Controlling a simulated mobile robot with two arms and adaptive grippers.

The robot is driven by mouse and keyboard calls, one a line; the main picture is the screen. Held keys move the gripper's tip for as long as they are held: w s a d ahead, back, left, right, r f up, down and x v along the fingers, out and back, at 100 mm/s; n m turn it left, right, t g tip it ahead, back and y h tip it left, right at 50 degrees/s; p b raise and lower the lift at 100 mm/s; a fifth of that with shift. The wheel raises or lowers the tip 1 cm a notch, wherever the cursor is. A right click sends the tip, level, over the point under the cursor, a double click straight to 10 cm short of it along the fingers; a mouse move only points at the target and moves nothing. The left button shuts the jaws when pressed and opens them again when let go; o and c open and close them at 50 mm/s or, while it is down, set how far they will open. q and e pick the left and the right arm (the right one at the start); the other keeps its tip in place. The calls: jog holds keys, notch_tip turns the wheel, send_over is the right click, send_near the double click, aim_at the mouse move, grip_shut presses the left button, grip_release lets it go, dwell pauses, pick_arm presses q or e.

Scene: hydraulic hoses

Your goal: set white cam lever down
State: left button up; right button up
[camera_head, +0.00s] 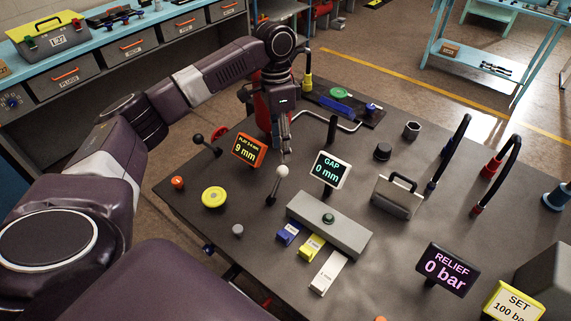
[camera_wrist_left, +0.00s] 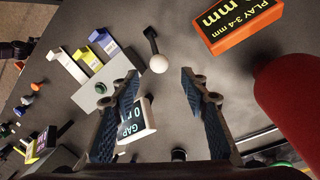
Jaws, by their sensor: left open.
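The white cam lever (camera_head: 282,172) has a white ball knob on a dark stem and stands tilted up from the grey bench. It also shows in the left wrist view (camera_wrist_left: 158,63), with the knob just beyond the gap between the fingertips, and its stem runs up and away. My left gripper (camera_head: 284,150) is open and empty, above and behind the knob, its fingers pointing down. In the left wrist view its two blue-padded fingers (camera_wrist_left: 160,88) stand wide apart with nothing between them. My right gripper is not in view.
An orange PLAY display (camera_head: 249,150) reads 9 mm, left of the gripper. A GAP display (camera_head: 330,170) reads 0 mm, to its right. A black-knobbed lever (camera_head: 206,146), yellow button (camera_head: 214,197) and grey block (camera_head: 325,227) with colored tabs stand nearby. A red cylinder (camera_wrist_left: 290,110) is close.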

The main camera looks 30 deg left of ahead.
aim_at(282, 167)
pick_arm(q)
jog(key=f, duration=0.2)
jog(key=f+p, duration=0.1)
jog(key=f, duration=0.3)
jog(key=shift+s+d, duration=0.4)
jog(key=shift+f, duration=0.3)
jog(key=shift+d+f, duration=0.1)
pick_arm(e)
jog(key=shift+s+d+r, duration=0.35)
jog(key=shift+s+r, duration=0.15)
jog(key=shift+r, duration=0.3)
pick_arm(q)
grip_shut()
